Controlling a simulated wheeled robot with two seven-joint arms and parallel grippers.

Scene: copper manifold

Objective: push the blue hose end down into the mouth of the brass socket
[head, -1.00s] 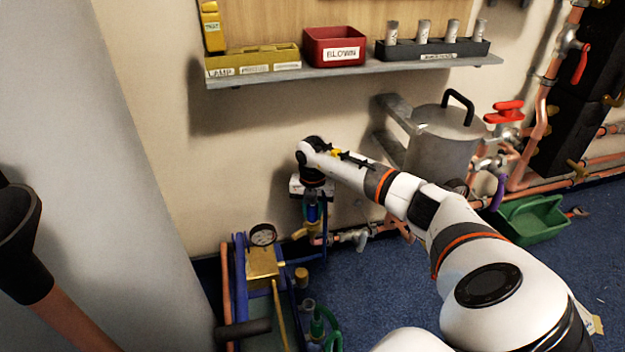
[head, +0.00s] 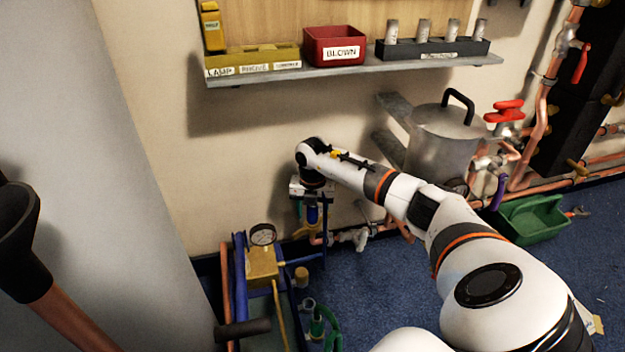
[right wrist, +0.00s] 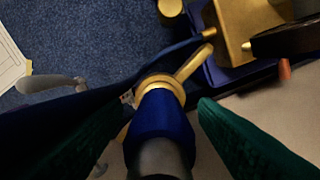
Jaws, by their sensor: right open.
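The blue hose end (right wrist: 160,128) points away from the camera in the right wrist view, its grey hose behind it. Its tip meets the round brass socket (right wrist: 178,82); how deep it sits in the mouth I cannot tell. In the head view the blue hose end (head: 312,214) stands upright below my right wrist. My right gripper (right wrist: 163,112) is open, with one dark green finger on each side of the hose and a gap beside it. In the head view my right gripper (head: 312,198) is small and partly hidden. My left gripper is not in view.
A brass block with a gauge (head: 262,262) stands on a blue frame left of the gripper. Copper pipes and a valve (head: 358,237) run low along the wall. A grey pot (head: 440,145) and green crate (head: 532,220) stand to the right. A shelf (head: 350,70) hangs above.

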